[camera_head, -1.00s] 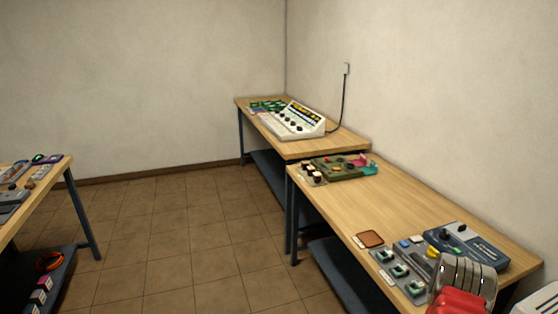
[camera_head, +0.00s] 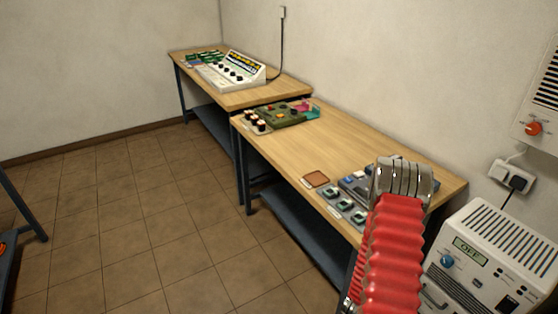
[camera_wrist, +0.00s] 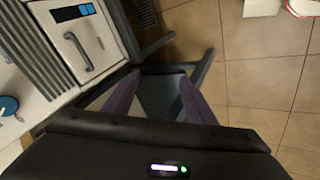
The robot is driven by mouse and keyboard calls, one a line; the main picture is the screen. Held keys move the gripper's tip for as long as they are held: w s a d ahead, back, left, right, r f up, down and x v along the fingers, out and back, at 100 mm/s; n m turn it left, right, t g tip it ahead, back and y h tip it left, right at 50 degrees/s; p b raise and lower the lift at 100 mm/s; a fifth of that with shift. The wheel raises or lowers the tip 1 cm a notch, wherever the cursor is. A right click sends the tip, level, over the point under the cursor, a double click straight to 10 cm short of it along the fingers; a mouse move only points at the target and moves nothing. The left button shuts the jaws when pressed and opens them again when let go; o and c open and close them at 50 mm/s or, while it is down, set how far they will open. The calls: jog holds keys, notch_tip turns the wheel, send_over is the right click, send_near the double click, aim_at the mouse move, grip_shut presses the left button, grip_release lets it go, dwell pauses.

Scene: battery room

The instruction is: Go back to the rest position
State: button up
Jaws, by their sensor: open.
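My gripper (camera_wrist: 158,82) shows in the wrist view. Its two purplish fingers stand well apart with nothing gripped between them. Beyond them are tiled floor and a dark grey-blue frame. In the head view my arm, with its red ribbed sleeve and metal clasp, rises at the lower right in front of the near bench; the gripper itself cannot be made out there.
The near wooden bench (camera_head: 345,140) holds switch blocks (camera_head: 344,204), a brown pad (camera_head: 316,179) and a green board (camera_head: 284,115). A far bench (camera_head: 235,97) carries a white console (camera_head: 232,72). A white OFF-display unit (camera_head: 490,262) stands right. Floor (camera_head: 130,210) at left is clear.

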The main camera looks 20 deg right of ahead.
jog(key=w+a+r+m+y, duration=0.1)
jog(key=w+a+r+y, duration=0.2)
jog(key=a+r, duration=0.55)
jog(key=w+a+r+y, duration=0.3)
jog(key=w+a+r, duration=0.1)
jog(key=a+r, duration=0.45)
jog(key=s+a+r+n+t, duration=0.1)
jog(key=a+r, duration=0.4)
jog(key=r, duration=0.6)
jog(key=s+a+r+n+t, duration=0.1)
jog(key=s+a+r, duration=0.3)
jog(key=r, duration=0.7)
jog(key=s+a+r+n+t, duration=0.1)
jog(key=s+a+r+n, duration=0.1)
jog(key=a+r, duration=0.6)
notch_tip(320, 180, up, 3)
jog(key=shift+s+r+t, duration=0.2)
jog(key=shift+s+t, duration=0.2)
jog(key=shift+s, duration=0.3)
jog(key=shift+c, duration=0.2)
